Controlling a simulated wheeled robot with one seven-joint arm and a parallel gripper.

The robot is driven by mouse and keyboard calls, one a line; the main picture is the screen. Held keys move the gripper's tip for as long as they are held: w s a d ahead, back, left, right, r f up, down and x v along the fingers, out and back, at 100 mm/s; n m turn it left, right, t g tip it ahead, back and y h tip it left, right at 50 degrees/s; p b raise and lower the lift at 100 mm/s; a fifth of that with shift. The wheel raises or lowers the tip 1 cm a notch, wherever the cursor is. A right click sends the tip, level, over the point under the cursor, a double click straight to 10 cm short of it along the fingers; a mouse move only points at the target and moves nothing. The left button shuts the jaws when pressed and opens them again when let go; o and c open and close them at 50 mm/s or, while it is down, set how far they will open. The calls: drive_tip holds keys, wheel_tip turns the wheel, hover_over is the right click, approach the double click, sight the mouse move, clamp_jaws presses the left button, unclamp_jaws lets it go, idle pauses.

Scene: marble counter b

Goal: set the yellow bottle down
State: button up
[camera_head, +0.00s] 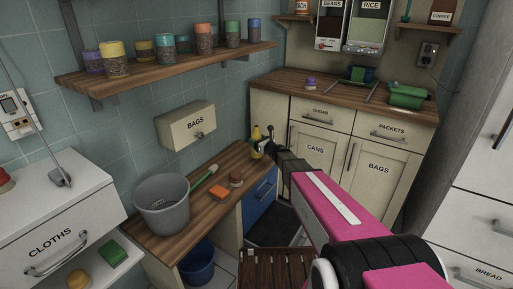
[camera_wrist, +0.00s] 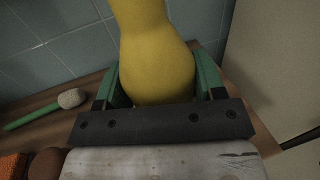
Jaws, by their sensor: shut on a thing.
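The yellow bottle (camera_wrist: 155,50) stands between the two green fingers of my gripper (camera_wrist: 158,82) in the wrist view, and they are closed on its sides. In the head view the bottle (camera_head: 256,132) shows small and partly hidden, with my gripper (camera_head: 263,146) around it over the far end of the low wooden counter (camera_head: 160,243). The bottle looks upright. Its base is hidden, so I cannot tell whether it touches the wood.
A tiled wall (camera_head: 218,123) rises behind. A cream cabinet (camera_head: 318,150) stands to the right.

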drive_tip(key=shift+f, duration=1.85)
drive_tip(key=shift+f, duration=0.15)
drive_tip(key=o, duration=0.9)
